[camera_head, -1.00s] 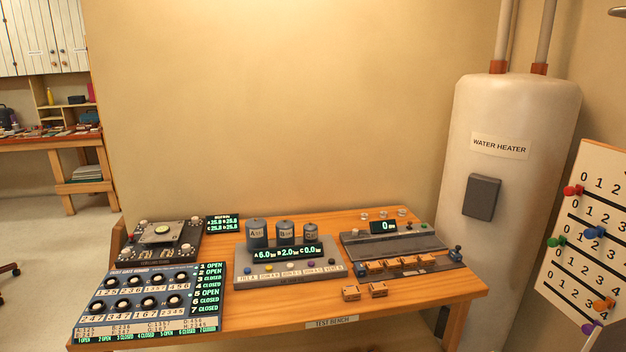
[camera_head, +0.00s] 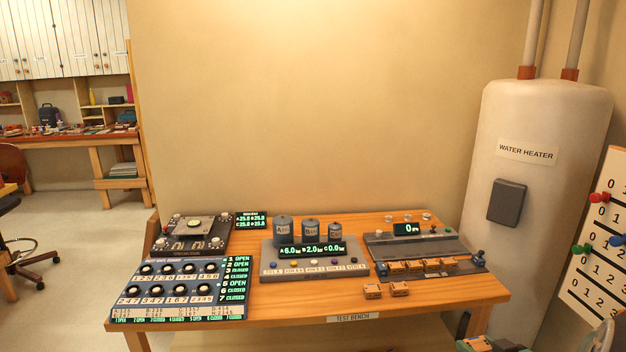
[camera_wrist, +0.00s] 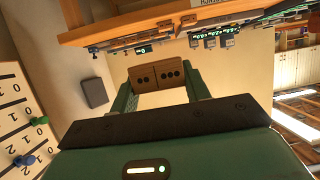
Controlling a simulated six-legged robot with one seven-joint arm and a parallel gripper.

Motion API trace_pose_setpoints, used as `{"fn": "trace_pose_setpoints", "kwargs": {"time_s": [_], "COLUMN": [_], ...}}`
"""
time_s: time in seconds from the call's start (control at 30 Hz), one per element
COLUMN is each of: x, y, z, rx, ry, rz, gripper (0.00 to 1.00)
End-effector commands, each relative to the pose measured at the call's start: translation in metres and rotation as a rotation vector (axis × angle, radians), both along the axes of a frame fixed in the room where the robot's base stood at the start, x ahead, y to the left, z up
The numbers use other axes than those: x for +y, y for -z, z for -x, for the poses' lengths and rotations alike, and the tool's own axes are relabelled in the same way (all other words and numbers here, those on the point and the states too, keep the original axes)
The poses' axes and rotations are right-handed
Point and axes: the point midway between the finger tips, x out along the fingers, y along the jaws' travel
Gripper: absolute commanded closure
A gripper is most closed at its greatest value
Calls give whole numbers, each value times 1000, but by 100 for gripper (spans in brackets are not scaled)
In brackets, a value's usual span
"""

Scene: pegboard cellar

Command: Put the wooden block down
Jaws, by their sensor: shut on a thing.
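The wooden block (camera_wrist: 158,76) is brown with dark dots and a line across its middle. It sits between the two green fingers of my gripper (camera_wrist: 160,84) in the wrist view, and the gripper is shut on it. The wrist picture is turned, with the bench edge (camera_wrist: 150,32) along the top. In the head view, part of my gripper with an orange-brown piece shows at the bottom right corner, in front of the bench's right end.
The bench holds a dial panel (camera_head: 185,289), a device with three grey cylinders (camera_head: 315,268), and a rail unit (camera_head: 420,248) with several blocks in a row. A water heater (camera_head: 535,220) and a numbered peg board (camera_head: 600,255) stand right. Bare wood shows along the bench's front.

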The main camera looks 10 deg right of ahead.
Motion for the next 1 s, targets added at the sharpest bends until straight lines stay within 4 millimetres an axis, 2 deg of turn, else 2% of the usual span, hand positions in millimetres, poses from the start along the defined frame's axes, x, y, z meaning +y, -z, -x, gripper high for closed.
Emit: {"fn": "trace_pose_setpoints", "kwargs": {"time_s": [0.03,0.17,0.3,0.5,0.57,0.7,0.8,0.9,1.0], "x": [9,34,71,135,156,212,250,277,293], "y": [4,15,33,66,77,108,129,144,153], "z": [-19,-67,-117,-169,-181,-205,-214,-217,-218], "rx": [1,3,4,7,7,8,7,5,3], "ry": [-17,-32,-42,-49,-50,-55,-57,-56,-55], "rz": [-2,-4,-6,-5,-5,-4,-2,-1,0], "gripper": [75,75,75,75,75,75,75,75,75]}}
